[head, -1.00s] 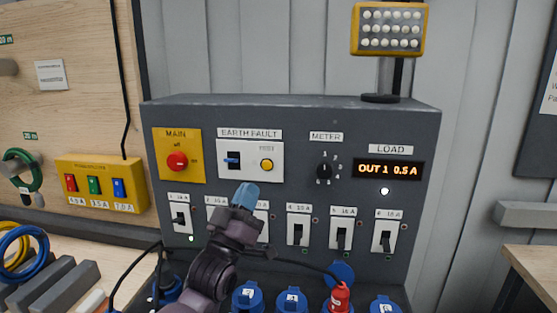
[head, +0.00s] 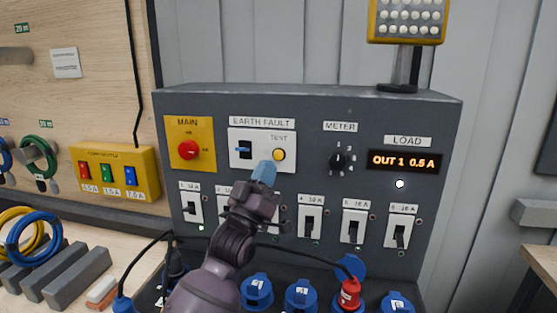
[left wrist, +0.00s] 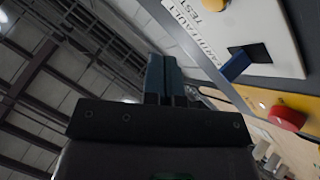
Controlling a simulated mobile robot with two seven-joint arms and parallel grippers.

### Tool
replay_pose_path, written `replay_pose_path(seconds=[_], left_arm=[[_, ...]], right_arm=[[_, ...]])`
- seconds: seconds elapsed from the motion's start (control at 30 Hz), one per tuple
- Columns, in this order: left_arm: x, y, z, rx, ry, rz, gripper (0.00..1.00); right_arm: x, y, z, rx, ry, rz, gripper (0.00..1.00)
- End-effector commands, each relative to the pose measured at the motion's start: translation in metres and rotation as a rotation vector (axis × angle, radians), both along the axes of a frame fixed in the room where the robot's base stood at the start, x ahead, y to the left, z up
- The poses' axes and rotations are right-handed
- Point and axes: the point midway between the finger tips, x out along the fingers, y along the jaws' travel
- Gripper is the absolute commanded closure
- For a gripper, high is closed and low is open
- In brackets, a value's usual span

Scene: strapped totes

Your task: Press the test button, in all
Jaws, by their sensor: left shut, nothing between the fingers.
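The yellow round test button (head: 279,155) sits on the white earth fault plate (head: 262,140), under the label TEST. A blue lever (head: 243,149) is at the left of the same plate. My left gripper (head: 264,172) is shut and empty, its blue fingertips just below and left of the button, seemingly short of it. In the left wrist view the closed fingers (left wrist: 165,75) point up beside the panel, with the button (left wrist: 214,4) at the top edge and the blue lever (left wrist: 236,66) to the right. My right gripper is not in view.
The grey panel carries a red main knob (head: 189,149), a meter knob (head: 337,161), a load display (head: 404,161) reading OUT 1 0.5 A, and a row of breakers, partly hidden by my arm. Blue sockets and a red plug (head: 350,293) stand below.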

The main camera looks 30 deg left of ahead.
Motion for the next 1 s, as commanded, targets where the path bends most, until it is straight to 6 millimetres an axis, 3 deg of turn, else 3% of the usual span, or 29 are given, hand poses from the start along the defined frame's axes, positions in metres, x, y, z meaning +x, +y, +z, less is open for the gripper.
replay_pose_path(seconds=[0.43,1.0], left_arm=[[0.044,0.011,0.0,0.0,0.0,0.0,1.0],[0.05,0.013,0.001,0.0,-0.001,0.0,1.0]], right_arm=[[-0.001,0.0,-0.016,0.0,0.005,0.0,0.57],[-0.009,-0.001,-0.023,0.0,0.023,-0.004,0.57]])
